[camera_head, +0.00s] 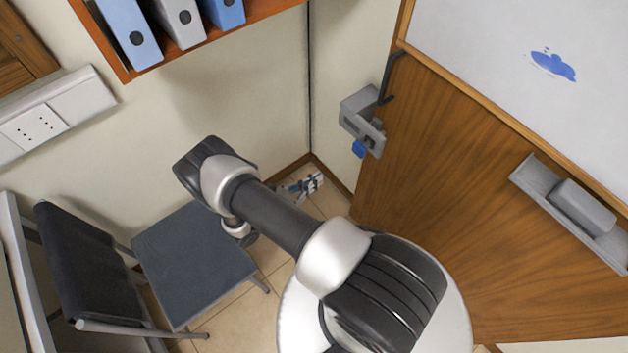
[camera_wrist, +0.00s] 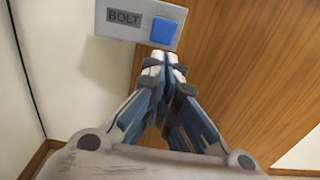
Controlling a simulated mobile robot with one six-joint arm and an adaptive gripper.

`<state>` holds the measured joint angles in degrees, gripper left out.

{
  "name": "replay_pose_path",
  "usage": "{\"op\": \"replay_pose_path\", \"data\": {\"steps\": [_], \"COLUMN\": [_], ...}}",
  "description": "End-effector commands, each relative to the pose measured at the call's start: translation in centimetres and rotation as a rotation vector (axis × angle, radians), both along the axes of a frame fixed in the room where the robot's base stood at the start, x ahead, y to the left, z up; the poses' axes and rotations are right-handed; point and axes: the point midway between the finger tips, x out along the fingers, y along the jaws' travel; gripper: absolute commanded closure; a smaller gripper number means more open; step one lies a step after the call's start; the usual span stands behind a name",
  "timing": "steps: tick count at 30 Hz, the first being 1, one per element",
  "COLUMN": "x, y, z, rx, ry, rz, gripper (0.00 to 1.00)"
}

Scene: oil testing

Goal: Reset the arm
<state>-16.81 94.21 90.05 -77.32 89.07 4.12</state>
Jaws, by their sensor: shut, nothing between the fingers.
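My gripper (camera_wrist: 164,62) is shut and empty in the wrist view. Its fingertips overlap the lower edge of a grey plate (camera_wrist: 140,15) marked BOLT with a blue square button (camera_wrist: 164,31); I cannot tell whether they touch it. In the head view my arm stretches out over the floor, and my gripper (camera_head: 316,182) shows small beyond it, below a grey lock unit (camera_head: 360,115) with a blue part (camera_head: 359,149) at the edge of the wooden door (camera_head: 440,180).
A dark chair (camera_head: 195,262) stands at the lower left, close to my arm. A shelf (camera_head: 200,40) with binders hangs at the upper left. A whiteboard (camera_head: 490,60) and a grey tray (camera_head: 570,210) with a grey block are on the door.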

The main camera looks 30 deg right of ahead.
Motion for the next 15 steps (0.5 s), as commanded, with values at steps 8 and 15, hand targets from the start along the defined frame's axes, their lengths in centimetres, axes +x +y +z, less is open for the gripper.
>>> {"op": "replay_pose_path", "data": {"steps": [8, 15], "x": [-0.01, 0.33], "y": [-0.05, 0.01], "z": [-0.01, 0.88], "rx": [0.000, 0.011], "ry": [0.000, -0.017], "rz": [0.000, -0.020], "gripper": [1.00, 1.00]}}
